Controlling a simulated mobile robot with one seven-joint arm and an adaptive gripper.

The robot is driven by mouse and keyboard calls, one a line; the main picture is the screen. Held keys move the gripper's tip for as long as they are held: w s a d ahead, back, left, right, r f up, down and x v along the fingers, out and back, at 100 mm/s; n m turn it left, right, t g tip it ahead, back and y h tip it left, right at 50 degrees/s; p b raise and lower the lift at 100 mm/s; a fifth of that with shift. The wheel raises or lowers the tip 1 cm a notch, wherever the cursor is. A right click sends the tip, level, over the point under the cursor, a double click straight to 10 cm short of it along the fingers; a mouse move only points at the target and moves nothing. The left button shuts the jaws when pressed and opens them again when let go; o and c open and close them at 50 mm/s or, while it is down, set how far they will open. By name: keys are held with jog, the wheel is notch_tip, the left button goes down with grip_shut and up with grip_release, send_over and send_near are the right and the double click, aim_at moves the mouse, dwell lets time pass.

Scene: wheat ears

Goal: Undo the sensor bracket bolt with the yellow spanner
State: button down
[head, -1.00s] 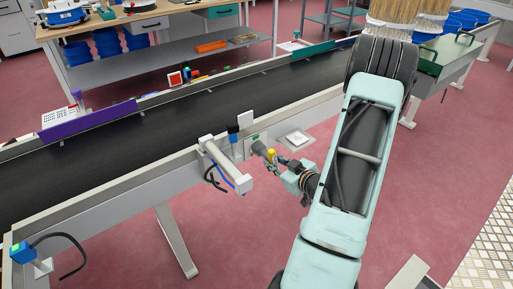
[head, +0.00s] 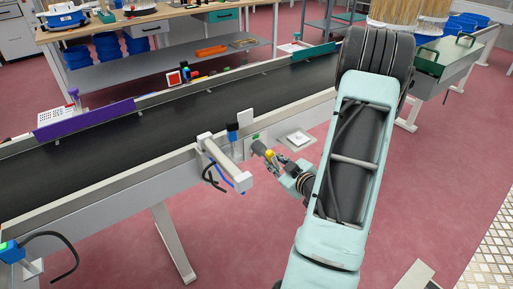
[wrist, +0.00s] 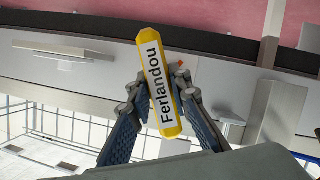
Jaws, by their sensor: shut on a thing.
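My gripper (head: 275,159) is shut on a yellow thing (head: 269,154) beside the conveyor's near side. In the wrist view my gripper's fingers (wrist: 157,84) close on both sides of this yellow thing (wrist: 150,44), which has a white label reading "Ferlandou". I take it to be the yellow spanner, but its working end cannot be made out. A grey rounded part lies just beyond it in the head view. A pale bracket arm (head: 224,163) with dark and blue cables juts from the conveyor side, left of my gripper. I cannot make out a bolt, or whether the spanner touches anything.
The black conveyor belt (head: 190,108) runs across the view behind my gripper. A blue-topped sensor (head: 12,250) on a stand is at lower left. A workbench (head: 155,15) with blue bins stands behind. Red floor (head: 230,245) is open below the conveyor.

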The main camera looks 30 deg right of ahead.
jog(key=shift+b, duration=0.7)
jog(key=shift+n+h+b, duration=0.4)
jog(key=shift+n+b, duration=0.3)
jog(key=shift+b, duration=0.55)
jog(key=shift+n+t+h+b, duration=0.35)
jog(key=shift+n+b, duration=0.25)
jog(key=shift+b, duration=1)
jog(key=shift+f, duration=0.1)
jog(key=shift+n+h+b, duration=0.25)
jog(key=shift+n+b, duration=0.1)
jog(key=shift+n, duration=0.05)
